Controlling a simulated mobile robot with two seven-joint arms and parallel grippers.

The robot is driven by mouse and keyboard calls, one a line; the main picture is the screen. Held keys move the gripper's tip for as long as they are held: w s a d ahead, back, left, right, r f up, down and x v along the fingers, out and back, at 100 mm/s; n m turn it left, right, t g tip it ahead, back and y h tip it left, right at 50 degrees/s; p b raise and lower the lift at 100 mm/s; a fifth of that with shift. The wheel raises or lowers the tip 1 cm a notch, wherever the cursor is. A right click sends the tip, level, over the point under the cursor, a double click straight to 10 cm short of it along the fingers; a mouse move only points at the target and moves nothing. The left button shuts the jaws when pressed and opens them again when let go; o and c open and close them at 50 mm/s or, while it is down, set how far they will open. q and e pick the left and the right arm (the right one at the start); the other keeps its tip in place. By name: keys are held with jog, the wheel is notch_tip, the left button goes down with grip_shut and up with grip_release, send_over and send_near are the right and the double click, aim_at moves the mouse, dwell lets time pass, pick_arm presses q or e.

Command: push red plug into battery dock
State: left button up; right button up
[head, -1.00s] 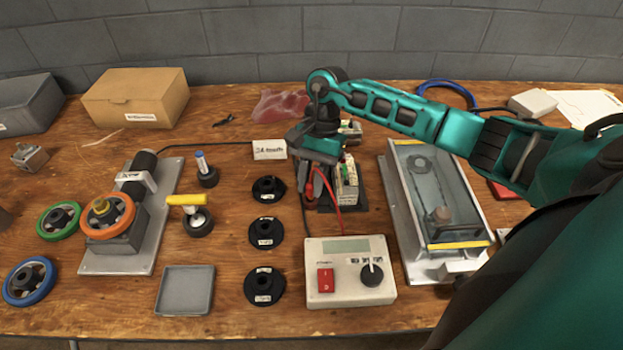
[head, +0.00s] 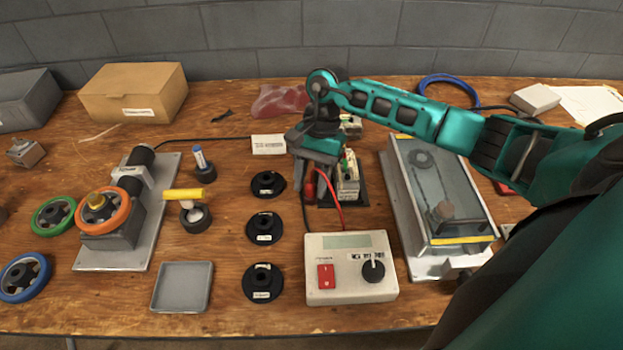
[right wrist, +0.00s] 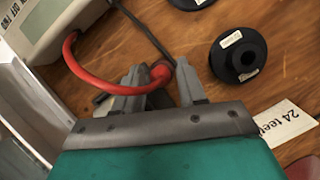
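The red plug (head: 309,188) is at the fingertips of my right gripper (head: 309,178), on the left side of the battery dock. In the right wrist view the red plug (right wrist: 161,73) shows between the two fingers of the gripper (right wrist: 160,85), which look closed on it. Its red cable loops to the charger box. The battery dock (head: 355,198) has a dark base and carries a pale battery block (head: 347,178). The gripper and wrist cover part of the dock, and I cannot tell whether the plug touches it. My left gripper is not in view.
The charger box (head: 350,288) with a red switch and dial stands in front of the dock. Black hubs (head: 263,229) line up to the left. A clear-covered belt unit (head: 440,200) stands close on the right. A white label card (head: 268,144) lies behind left.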

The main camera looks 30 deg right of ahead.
jog(key=shift+o, duration=0.9)
jog(key=v, duration=0.3)
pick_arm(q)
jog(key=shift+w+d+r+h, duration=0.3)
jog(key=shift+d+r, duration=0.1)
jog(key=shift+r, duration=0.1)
pick_arm(e)
jog(key=v, duration=1)
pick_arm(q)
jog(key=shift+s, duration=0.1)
pick_arm(e)
jog(key=shift+s+f, duration=0.1)
jog(key=shift+s, duration=0.05)
